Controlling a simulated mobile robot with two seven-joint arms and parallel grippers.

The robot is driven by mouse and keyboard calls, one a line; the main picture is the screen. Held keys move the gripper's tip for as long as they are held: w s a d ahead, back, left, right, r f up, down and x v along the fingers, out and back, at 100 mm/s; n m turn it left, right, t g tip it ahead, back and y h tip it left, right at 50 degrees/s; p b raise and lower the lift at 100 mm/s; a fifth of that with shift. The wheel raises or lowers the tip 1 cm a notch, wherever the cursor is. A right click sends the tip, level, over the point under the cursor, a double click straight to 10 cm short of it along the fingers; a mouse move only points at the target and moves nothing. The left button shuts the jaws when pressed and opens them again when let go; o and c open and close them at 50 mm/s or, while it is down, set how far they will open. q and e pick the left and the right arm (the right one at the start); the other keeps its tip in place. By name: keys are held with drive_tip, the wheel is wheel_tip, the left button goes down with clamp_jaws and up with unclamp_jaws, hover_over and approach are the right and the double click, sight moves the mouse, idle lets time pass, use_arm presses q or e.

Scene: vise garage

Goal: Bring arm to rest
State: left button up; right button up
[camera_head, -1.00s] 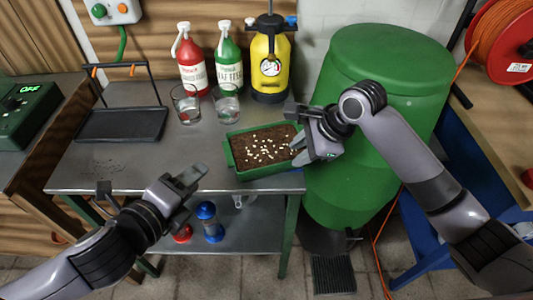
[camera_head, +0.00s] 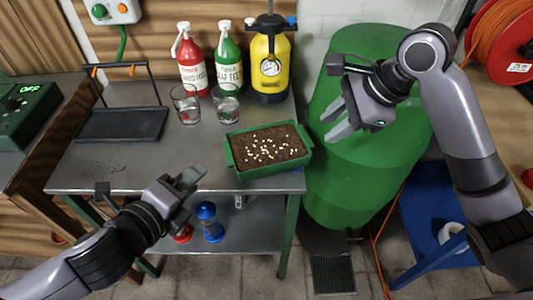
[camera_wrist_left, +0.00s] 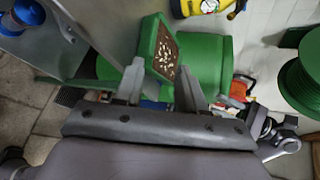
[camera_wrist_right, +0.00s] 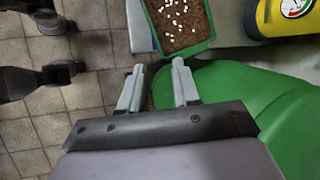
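My left gripper (camera_head: 190,190) is open and empty in front of the metal table's front edge. Its two fingers stand apart in the left wrist view (camera_wrist_left: 159,80). My right gripper (camera_head: 332,125) is open and empty, in front of the green barrel and right of the planter, clear of it. Its fingers also stand apart in the right wrist view (camera_wrist_right: 157,78). The green planter (camera_head: 233,163) holds brown soil with several pale seeds on top. It sits at the table's front right corner and also shows in the right wrist view (camera_wrist_right: 188,50).
The metal table (camera_head: 150,165) bears two glasses, a red bottle (camera_head: 192,70), a green bottle (camera_head: 228,72), a yellow sprayer (camera_head: 270,80) and a black tray (camera_head: 120,124). A large green barrel (camera_head: 385,175) stands right of the table.

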idle(0.3)
drive_tip(key=s+d+f+n+t+h, duration=0.1)
drive_tip(key=s+d+f+n, duration=0.1)
drive_tip(key=s+f+n, duration=1.1)
use_arm(q)
drive_tip(key=s+a+f+n+g+y, duration=0.3)
drive_tip(key=s+a+f+n+g, duration=0.4)
drive_tip(key=n, duration=0.6)
drive_tip(key=s+a+f+n+g+y, duration=0.25)
drive_tip(key=s+f+n, duration=0.25)
drive_tip(key=s+n, duration=0.65)
use_arm(e)
drive_tip(key=s+d+f+n+h, duration=0.5)
drive_tip(key=s+d, duration=0.3)
drive_tip(key=s, duration=0.4)
use_arm(q)
drive_tip(key=w+d+f+t+h+p, duration=0.1)
drive_tip(key=w+d+f+t+h, duration=0.1)
drive_tip(key=w+f+t, duration=0.5)
drive_tip(key=shift+x, duration=0.85)
use_arm(e)
drive_tip(key=w+a+f+t+y, duration=0.2)
drive_tip(key=w+f+t, duration=0.4)
drive_tip(key=f, duration=0.3)
drive_tip(key=shift+w+a+n+t+y, duration=0.3)
drive_tip(key=shift+w+a+y, duration=0.1)
drive_tip(key=shift+w+y, duration=0.3)
